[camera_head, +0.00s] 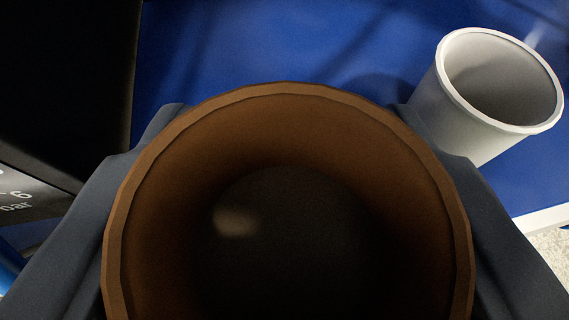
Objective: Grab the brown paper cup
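The brown paper cup (285,135) fills the lower middle of the view, very close to the camera, and I look down into its open mouth. Its inside is dark toward the bottom, with one pale spot of light. My gripper (290,112) has one dark grey finger on each side of the cup. The fingers' inner edges run in under the rim and appear closed against the cup's sides. The contact faces are hidden by the rim. The cup's base is out of sight, so I cannot tell whether it rests on the surface.
A white cup (440,112) stands close by at the upper right on a blue surface (270,45). A dark box-like object (65,80) with a printed grey label is at the left. A pale edge and speckled floor show at the lower right. Blue surface is clear behind the cup.

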